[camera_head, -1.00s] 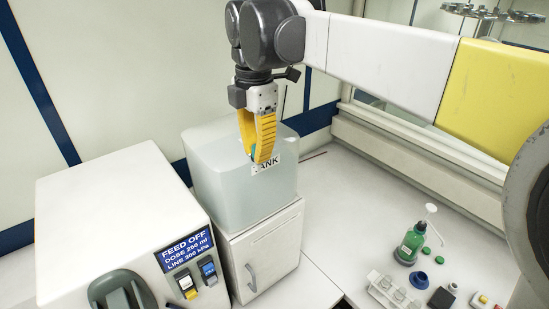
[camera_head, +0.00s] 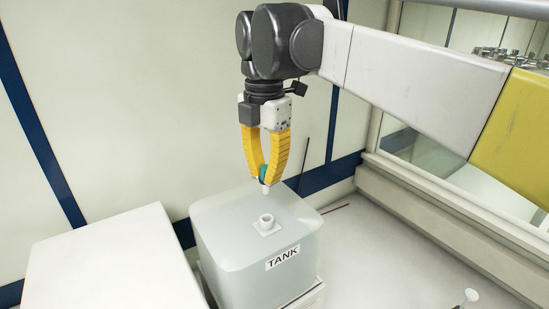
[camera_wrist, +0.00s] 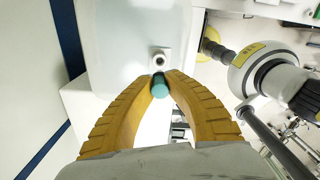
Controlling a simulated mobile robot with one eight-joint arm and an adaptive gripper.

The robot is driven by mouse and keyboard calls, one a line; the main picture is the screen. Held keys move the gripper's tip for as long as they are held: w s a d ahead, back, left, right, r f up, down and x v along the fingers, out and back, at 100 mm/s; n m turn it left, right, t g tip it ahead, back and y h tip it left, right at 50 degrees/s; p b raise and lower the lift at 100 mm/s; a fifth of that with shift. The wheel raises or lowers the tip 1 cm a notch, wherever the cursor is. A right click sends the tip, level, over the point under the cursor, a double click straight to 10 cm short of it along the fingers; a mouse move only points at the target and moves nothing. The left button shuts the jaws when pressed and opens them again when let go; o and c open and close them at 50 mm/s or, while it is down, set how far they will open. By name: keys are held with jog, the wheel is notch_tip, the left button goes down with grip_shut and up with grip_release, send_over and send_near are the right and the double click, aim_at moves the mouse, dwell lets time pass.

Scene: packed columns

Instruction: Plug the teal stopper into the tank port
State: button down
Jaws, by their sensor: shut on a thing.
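The teal stopper (camera_head: 263,173) is between the yellow fingertips of my gripper (camera_head: 265,176), with its pale narrow end pointing down. It also shows between the fingers in the wrist view (camera_wrist: 160,86). My gripper is shut on it and holds it above the tank, apart from it. The translucent tank (camera_head: 225,240) has a TANK label on its front. The tank port (camera_head: 267,222), a short white collar on a square base, stands uncovered on top, just below the stopper. In the wrist view the port (camera_wrist: 159,60) shows a dark hole a little beyond the stopper.
A white cabinet (camera_head: 110,260) stands to the left of the tank. A thin dark rod (camera_head: 303,160) rises behind the tank, near the wall. The white counter (camera_head: 400,240) to the right is mostly clear, with a pump bottle top (camera_head: 469,296) at its lower edge.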

aim_at(266, 166)
jog(key=shift+f+b, duration=1.8)
jog(key=shift+f, duration=1.1)
jog(key=shift+f+b, duration=0.9)
jog(key=shift+f, duration=0.8)
jog(key=c, duration=1.4)
grip_release()
jog(key=shift+r, duration=0.15)
notch_tip(266, 166, up, 12)
jog(key=shift+f, duration=0.1)
